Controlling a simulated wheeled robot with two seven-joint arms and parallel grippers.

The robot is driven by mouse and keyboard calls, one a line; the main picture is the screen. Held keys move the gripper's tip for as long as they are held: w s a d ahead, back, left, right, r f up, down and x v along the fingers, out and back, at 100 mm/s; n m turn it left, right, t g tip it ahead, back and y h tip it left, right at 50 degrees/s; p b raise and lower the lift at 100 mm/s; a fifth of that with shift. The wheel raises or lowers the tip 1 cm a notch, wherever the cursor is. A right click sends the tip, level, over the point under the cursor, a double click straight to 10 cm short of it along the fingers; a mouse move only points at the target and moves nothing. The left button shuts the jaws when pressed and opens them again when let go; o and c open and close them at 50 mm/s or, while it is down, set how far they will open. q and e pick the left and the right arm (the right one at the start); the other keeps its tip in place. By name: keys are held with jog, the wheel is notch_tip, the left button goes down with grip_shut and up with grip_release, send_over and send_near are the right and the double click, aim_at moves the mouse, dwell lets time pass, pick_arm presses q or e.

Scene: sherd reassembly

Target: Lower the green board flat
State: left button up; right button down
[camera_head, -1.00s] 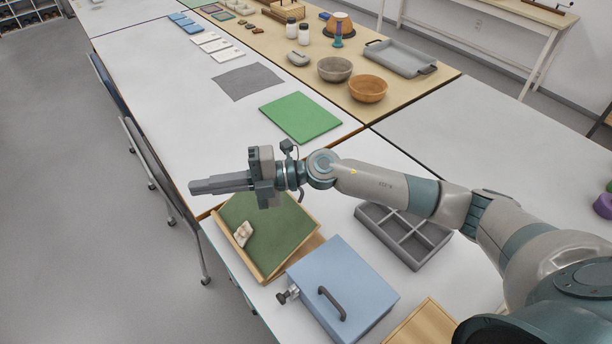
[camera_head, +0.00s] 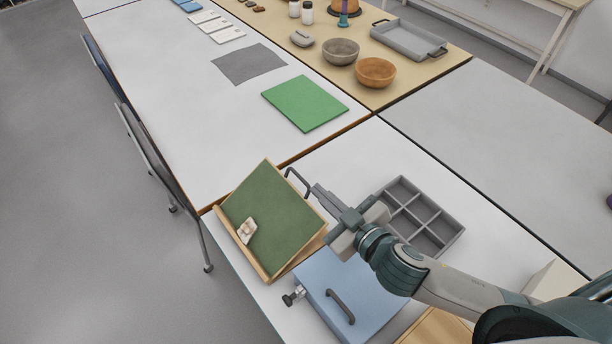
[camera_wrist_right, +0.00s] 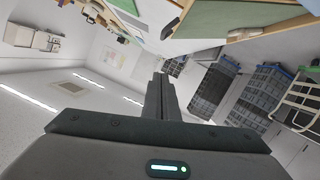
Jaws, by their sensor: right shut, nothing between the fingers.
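The dark green board (camera_head: 275,215) stands tilted in a wooden frame near the table's front left edge, with a pale sherd (camera_head: 247,231) on its lower left part. A dark handle-like loop (camera_head: 297,181) shows at its far right edge. My right gripper (camera_head: 318,191) is shut and empty, its fingertips beside the board's right corner and close to the loop; I cannot tell whether they touch. In the right wrist view the board (camera_wrist_right: 245,18) shows at the top with its wooden edge, apart from the shut fingers (camera_wrist_right: 161,78). My left gripper is out of view.
A blue box (camera_head: 330,285) with a dark handle sits just in front of the board. A grey compartment tray (camera_head: 450,238) lies to the right, behind my right wrist. A bright green mat (camera_head: 304,103) and a grey mat (camera_head: 249,64) lie farther back. The table between is clear.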

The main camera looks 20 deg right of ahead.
jog(key=shift+w, duration=0.1)
jog(key=p, duration=0.4)
send_over(303, 180)
jog(key=s+a, duration=0.2)
jog(key=shift+s+d+f, duration=0.1)
jog(key=shift+d+f, duration=0.05)
jog(key=shift+f, duration=0.35)
jog(key=shift+s+d+f, duration=0.1)
jog(key=shift+f, duration=0.35)
jog(key=shift+w+d+f, duration=0.15)
jog(key=shift+f, duration=0.5)
jog(key=shift+w+d+f, duration=0.15)
jog(key=shift+f, duration=0.45)
jog(key=shift+d+f, duration=0.25)
jog(key=shift+f, duration=0.65)
